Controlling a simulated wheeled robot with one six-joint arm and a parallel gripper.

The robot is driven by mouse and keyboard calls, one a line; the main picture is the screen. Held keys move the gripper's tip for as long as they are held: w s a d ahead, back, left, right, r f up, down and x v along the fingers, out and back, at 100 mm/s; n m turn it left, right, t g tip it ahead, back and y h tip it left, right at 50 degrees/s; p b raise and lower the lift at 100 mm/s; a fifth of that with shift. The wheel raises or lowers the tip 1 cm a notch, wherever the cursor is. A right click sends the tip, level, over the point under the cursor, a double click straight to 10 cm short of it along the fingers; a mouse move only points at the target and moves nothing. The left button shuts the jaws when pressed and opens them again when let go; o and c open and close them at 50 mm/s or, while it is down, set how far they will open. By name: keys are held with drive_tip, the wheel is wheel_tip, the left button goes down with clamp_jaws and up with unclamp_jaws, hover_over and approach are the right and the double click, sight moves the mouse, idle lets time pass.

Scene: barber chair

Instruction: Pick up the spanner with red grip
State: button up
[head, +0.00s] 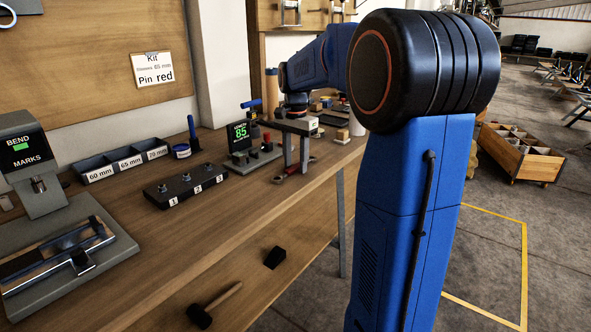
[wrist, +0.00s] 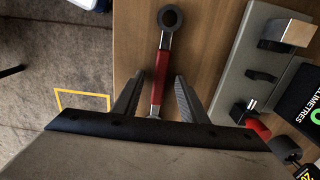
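The spanner with red grip (wrist: 162,70) lies on the wooden workbench in the wrist view, its ring end pointing away from my gripper. In the head view the spanner (head: 290,171) shows small on the bench, partly behind my gripper's finger. My gripper (wrist: 156,84) is open, with one finger on each side of the spanner's lower part. It also shows in the head view (head: 296,170), pointing down at the bench. I see gaps between the fingers and the spanner. The spanner's near end is hidden by my gripper body.
A grey fixture (wrist: 240,62) stands just right of the spanner in the wrist view. A display reading 85 (head: 240,137) stands beside it on the bench. The bench's edge is close on the left in the wrist view. A black block with numbered posts (head: 186,186) stands further left.

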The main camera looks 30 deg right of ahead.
drive_tip(key=shift+c, duration=0.3)
clamp_jaws()
drive_tip(key=shift+r, duration=0.15)
